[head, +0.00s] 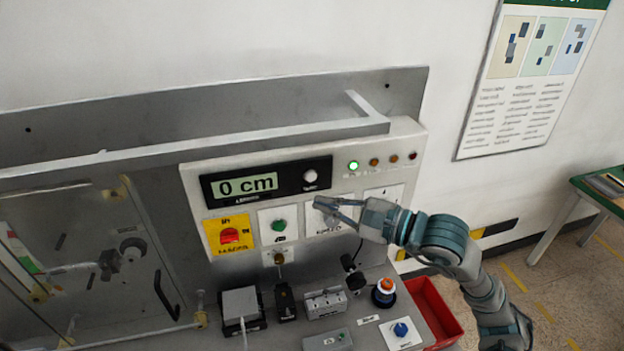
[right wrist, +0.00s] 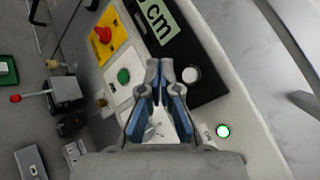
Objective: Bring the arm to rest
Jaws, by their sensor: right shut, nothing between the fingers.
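My right gripper (head: 322,204) is at the front of the grey control panel (head: 408,140), below the display (head: 240,186) that reads "0 cm". Its arm comes in from the lower right. In the right wrist view my right gripper (right wrist: 166,68) has its blue-padded fingers close together with nothing between them. They lie over a white plate on the panel, between the green button (right wrist: 124,76) and the white knob (right wrist: 190,75). Whether the fingertips touch the panel I cannot tell. My left gripper is not in view.
A red rotary switch (head: 230,236) sits on a yellow plate. Below stand small devices, an orange-topped button (head: 385,286) and a blue knob (head: 401,329). A red bin (head: 432,305) is under my right arm. A clear-fronted enclosure (head: 85,250) is left; a green-topped table (head: 600,185) right.

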